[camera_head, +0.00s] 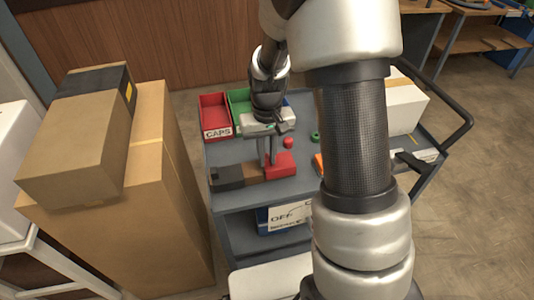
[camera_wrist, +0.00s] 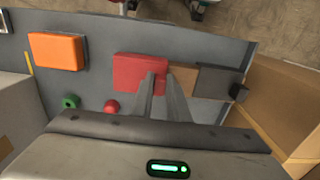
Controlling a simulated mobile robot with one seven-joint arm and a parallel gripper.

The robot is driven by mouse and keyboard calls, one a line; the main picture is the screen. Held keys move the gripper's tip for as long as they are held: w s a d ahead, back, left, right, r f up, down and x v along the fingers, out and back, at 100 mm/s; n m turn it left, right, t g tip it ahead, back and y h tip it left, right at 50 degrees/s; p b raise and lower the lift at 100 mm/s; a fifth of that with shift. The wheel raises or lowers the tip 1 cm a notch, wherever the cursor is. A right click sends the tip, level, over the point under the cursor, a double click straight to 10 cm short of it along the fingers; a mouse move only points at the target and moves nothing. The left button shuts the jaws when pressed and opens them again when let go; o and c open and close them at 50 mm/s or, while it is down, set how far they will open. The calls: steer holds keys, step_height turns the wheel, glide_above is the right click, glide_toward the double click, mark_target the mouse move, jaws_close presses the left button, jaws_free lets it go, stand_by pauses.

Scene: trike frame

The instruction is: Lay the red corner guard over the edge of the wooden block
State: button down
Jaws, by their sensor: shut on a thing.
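The red corner guard (camera_head: 283,167) is at the right end of the wooden block (camera_head: 252,172) on the grey cart top. In the wrist view the guard (camera_wrist: 135,72) adjoins the block (camera_wrist: 184,83), whose other end meets a dark grey piece (camera_wrist: 215,80). My gripper (camera_head: 268,160) points down with its fingers at the guard's block-side end, and is shut on the guard. The fingers also show in the wrist view (camera_wrist: 161,78). They hide part of the seam, so I cannot tell whether the guard rests fully on the block's edge.
A red bin marked CAPS (camera_head: 215,115) and a green bin (camera_head: 239,103) stand behind. A red knob (camera_head: 288,143), a green ring (camera_head: 315,137) and an orange block (camera_wrist: 57,51) lie nearby. Tall cardboard boxes (camera_head: 160,190) stand close on the left.

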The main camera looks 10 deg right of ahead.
steer(key=shift+f, duration=0.6)
steer(key=c, duration=1.6)
jaws_free()
steer(key=shift+r, duration=0.1)
step_height(320, 180, up, 17)
steer(key=shift+r+p, duration=0.15)
steer(key=shift+p, duration=0.9)
steer(key=s+r+t+p, duration=0.2)
steer(key=s+r+p, duration=0.1)
steer(key=s+r, duration=0.3)
steer(key=s+r+t+p, duration=0.1)
steer(key=s+r+p, duration=0.2)
steer(key=s+r, duration=0.3)
steer(key=s+r+t+p, duration=0.2)
steer(key=s+r+p, duration=0.2)
steer(key=s+r, duration=0.2)
steer(key=shift+s+r+t, duration=0.2)
steer(key=shift+r+t, duration=0.1)
steer(key=shift+r, duration=0.4)
